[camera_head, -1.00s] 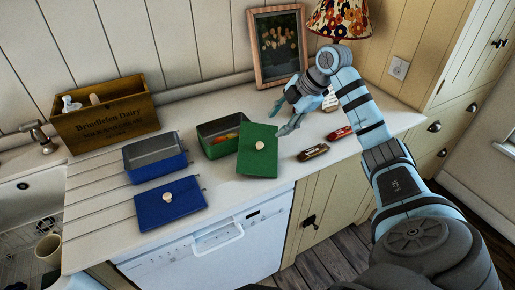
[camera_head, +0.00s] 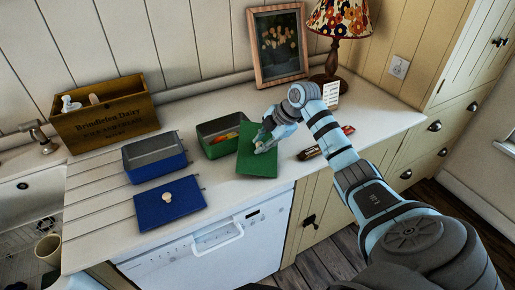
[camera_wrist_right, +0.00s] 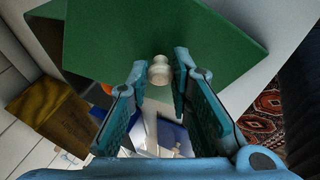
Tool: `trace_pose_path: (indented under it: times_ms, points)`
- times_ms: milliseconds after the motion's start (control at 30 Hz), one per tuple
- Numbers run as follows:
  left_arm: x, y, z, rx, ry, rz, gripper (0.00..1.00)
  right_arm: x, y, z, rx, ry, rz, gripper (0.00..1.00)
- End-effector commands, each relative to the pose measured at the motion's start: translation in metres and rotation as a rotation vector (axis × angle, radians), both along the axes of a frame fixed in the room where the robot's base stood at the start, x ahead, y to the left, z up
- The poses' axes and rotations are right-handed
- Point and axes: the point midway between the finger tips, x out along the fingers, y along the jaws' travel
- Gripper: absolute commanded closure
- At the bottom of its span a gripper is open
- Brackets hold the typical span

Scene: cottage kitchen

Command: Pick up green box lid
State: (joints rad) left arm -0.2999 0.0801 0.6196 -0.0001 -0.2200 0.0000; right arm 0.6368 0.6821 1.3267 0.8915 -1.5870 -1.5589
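The green box lid (camera_head: 257,162) lies tilted against the front of the green box (camera_head: 213,149) on the counter. Its pale round knob (camera_wrist_right: 159,70) shows in the right wrist view, between the fingers of my right gripper (camera_wrist_right: 160,85). The fingers stand on either side of the knob with small gaps, so the gripper is open around it. In the head view the right gripper (camera_head: 263,143) is over the lid and hides the knob. My left gripper is not in view.
A blue box (camera_head: 155,168) and its blue lid (camera_head: 170,203) sit to the left. A brown bar (camera_head: 309,153) lies right of the lid, partly behind my arm. A wooden crate (camera_head: 103,122), picture frame (camera_head: 278,52) and lamp (camera_head: 335,30) stand at the back.

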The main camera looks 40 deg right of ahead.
Motion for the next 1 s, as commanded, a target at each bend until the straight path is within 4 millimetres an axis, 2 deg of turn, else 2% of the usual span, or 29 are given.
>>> trace_pose_path:
  times_ms: [33, 67, 367, 533, 667, 900, 1000]
  points:
    - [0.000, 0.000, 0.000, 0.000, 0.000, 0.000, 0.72, 0.000, 0.000, 0.000, 0.000, 0.000, 0.000, 0.96]
    - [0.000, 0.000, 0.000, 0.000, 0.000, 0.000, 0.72, 0.000, 0.000, 0.000, 0.000, 0.000, 0.000, 1.00]
    - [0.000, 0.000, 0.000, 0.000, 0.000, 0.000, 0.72, 0.000, 0.000, 0.001, 0.000, -0.001, 0.000, 1.00]
    - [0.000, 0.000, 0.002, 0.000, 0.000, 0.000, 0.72, 0.001, 0.000, 0.017, -0.001, -0.003, 0.001, 1.00]
    - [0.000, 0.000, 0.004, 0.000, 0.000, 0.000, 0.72, 0.001, 0.000, 0.049, -0.001, -0.005, 0.000, 1.00]
    - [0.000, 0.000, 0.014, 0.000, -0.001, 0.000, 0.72, 0.001, 0.000, 0.143, 0.001, -0.006, 0.000, 1.00]
    - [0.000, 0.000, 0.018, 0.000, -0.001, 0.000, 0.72, 0.001, 0.000, 0.173, 0.002, -0.005, -0.001, 1.00]
